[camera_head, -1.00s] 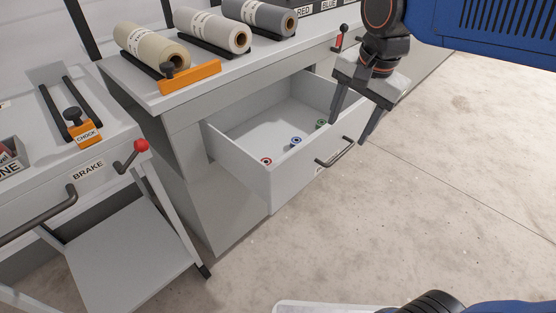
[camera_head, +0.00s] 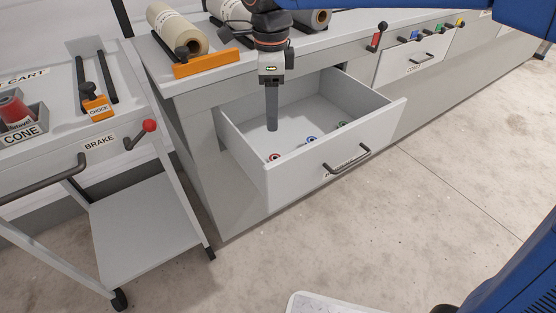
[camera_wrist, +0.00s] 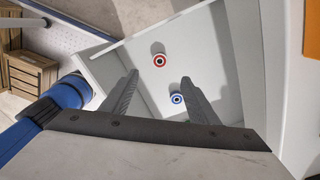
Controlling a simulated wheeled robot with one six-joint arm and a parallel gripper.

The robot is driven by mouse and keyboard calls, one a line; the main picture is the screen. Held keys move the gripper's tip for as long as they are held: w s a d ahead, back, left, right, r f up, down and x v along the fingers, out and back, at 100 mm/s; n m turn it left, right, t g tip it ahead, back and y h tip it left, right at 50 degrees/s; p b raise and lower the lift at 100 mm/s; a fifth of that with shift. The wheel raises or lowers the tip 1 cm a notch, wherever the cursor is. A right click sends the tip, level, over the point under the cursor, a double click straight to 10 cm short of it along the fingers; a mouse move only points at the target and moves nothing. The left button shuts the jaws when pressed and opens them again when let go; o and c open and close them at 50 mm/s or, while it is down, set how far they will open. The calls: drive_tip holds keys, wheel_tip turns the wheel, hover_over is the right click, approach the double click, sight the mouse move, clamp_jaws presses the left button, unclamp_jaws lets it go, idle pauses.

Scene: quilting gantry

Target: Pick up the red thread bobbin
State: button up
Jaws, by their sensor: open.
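The red thread bobbin (camera_head: 275,157) stands in the open drawer (camera_head: 318,161), near its front left corner. In the wrist view the red bobbin (camera_wrist: 159,60) shows end-on, beyond and between my fingertips. My gripper (camera_head: 272,127) points down over the left part of the drawer, seen edge-on in the head view. In the wrist view my gripper (camera_wrist: 160,80) has its two fingers spread wide with nothing held. The fingers are apart from the red bobbin.
A blue bobbin (camera_head: 311,140) stands right of the red one; it also shows near the right finger (camera_wrist: 177,99). A green bobbin (camera_head: 341,125) is farther right. The drawer walls surround them. Fabric rolls (camera_head: 176,29) lie on the counter behind. A cart (camera_head: 90,150) stands left.

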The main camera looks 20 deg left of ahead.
hover_over(275, 155)
drive_tip(key=s, duration=0.1)
wheel_tip(275, 155, down, 10)
drive_tip(key=shift+r, duration=0.1)
drive_tip(key=shift+d+f, duration=0.15)
drive_tip(key=shift+f, duration=2.75)
drive_tip(key=c, duration=1.1)
